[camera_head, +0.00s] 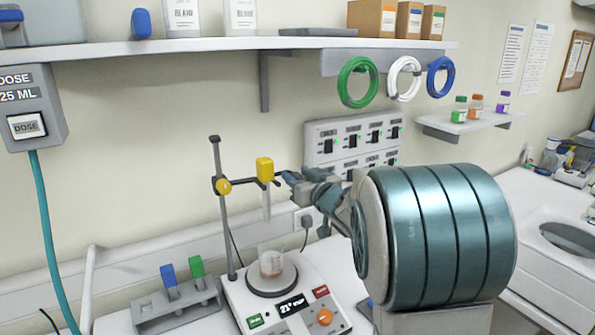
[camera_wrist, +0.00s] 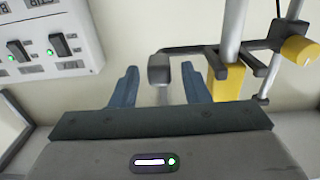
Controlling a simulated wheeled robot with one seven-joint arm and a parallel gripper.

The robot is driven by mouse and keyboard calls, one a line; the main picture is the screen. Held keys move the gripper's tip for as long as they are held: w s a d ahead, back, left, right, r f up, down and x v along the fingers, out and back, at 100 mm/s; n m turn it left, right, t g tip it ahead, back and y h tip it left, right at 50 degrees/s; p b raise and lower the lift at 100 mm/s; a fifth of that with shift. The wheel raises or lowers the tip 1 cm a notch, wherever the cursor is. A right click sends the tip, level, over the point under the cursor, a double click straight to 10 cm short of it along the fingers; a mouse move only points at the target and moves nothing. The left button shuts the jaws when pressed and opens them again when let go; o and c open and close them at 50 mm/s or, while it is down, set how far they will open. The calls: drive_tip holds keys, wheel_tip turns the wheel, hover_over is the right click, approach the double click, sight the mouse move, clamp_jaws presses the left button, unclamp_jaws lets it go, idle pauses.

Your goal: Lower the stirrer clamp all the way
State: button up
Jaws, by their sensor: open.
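The stirrer clamp (camera_head: 243,182) is a dark bar on an upright rod (camera_head: 222,215), with a yellow knob (camera_head: 223,186) at the rod. It carries a yellow stirrer head (camera_head: 264,170) with a pale shaft, above a small beaker (camera_head: 271,263) on the hot plate. In the wrist view, the clamp's bar ends in a grey handle (camera_wrist: 160,70). My gripper (camera_head: 286,178) is open at the handle end of the clamp. In the wrist view, my gripper's (camera_wrist: 160,88) two blue-grey fingers stand left and right of the handle, with gaps; contact is not visible.
The hot plate (camera_head: 250,314) has a display and coloured buttons. A rack (camera_head: 178,310) with blue and green-topped items stands at its left. A switch panel (camera_head: 352,138) is on the wall behind my arm. A long shelf (camera_head: 200,47) runs above.

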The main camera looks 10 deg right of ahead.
drive_tip(key=shift+w+a, duration=0.15)
drive_tip(key=shift+w, duration=0.3)
clamp_jaws()
wheel_tip(320, 180, down, 15)
drive_tip(key=b, duration=1.3)
drive_tip(key=shift+r+b, duration=0.2)
drive_tip(key=shift+b, duration=0.15)
drive_tip(key=shift+f, duration=0.15)
drive_tip(key=shift+c, duration=0.3)
unclamp_jaws()
drive_tip(key=shift+o, duration=0.3)
drive_tip(key=shift+s+r, duration=0.1)
drive_tip(key=shift+r, duration=0.1)
